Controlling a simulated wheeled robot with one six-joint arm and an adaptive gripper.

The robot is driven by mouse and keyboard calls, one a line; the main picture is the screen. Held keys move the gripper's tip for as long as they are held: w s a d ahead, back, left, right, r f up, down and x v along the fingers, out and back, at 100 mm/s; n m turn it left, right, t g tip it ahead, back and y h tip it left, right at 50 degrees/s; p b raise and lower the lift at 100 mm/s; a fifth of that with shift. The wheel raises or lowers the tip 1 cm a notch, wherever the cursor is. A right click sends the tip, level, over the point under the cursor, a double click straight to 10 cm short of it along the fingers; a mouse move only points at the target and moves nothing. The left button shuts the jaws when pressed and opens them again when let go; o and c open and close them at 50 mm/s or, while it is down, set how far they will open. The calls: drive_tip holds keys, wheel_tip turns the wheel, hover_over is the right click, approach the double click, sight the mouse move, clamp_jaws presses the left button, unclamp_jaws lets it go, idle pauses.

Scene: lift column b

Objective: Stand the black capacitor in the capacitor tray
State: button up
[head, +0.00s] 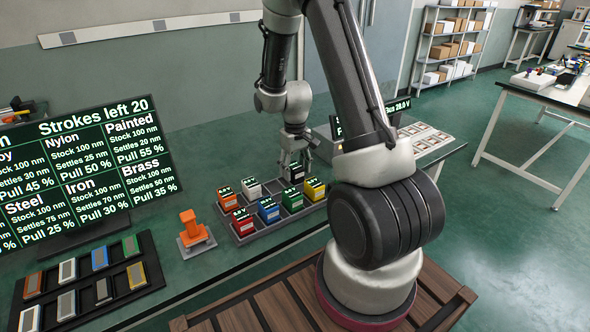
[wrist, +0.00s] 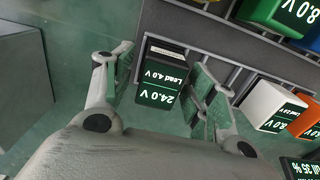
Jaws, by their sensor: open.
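The black capacitor (head: 294,173) is at the back right corner of the grey capacitor tray (head: 283,224). In the wrist view the black capacitor (wrist: 165,75) shows a green 24.0 V label and lies between my two fingers, with gaps on both sides. It looks upright at the end of the tray's back row; its base is hidden, so I cannot tell whether it sits fully down. My gripper (head: 293,157) is open just above it, pointing down. The tray (wrist: 190,22) also fills the upper part of the wrist view.
Other capacitors stand in the tray: orange (head: 227,200), white (head: 252,190), red (head: 243,222), blue (head: 268,211), green (head: 292,200) and yellow (head: 314,189). An orange stand (head: 194,229) is left of the tray. A black rack (head: 90,285) and a display (head: 90,170) are further left.

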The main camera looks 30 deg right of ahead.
sight(295, 165)
drive_tip(key=s+a+r+t, duration=0.1)
drive_tip(key=s+r, duration=0.3)
drive_tip(key=r, duration=0.8)
drive_tip(key=s+a+r+t, duration=0.15)
drive_tip(key=s+r, duration=0.25)
drive_tip(key=r, duration=0.8)
drive_tip(key=s+a+r+t, duration=0.1)
drive_tip(key=s+r, duration=0.2)
drive_tip(key=s, duration=0.5)
drive_tip(key=s+a+r, duration=0.1)
drive_tip(key=s+r, duration=0.2)
drive_tip(key=s, duration=0.4)
drive_tip(key=shift+s+a+t, duration=0.3)
drive_tip(key=shift+s+t, duration=0.05)
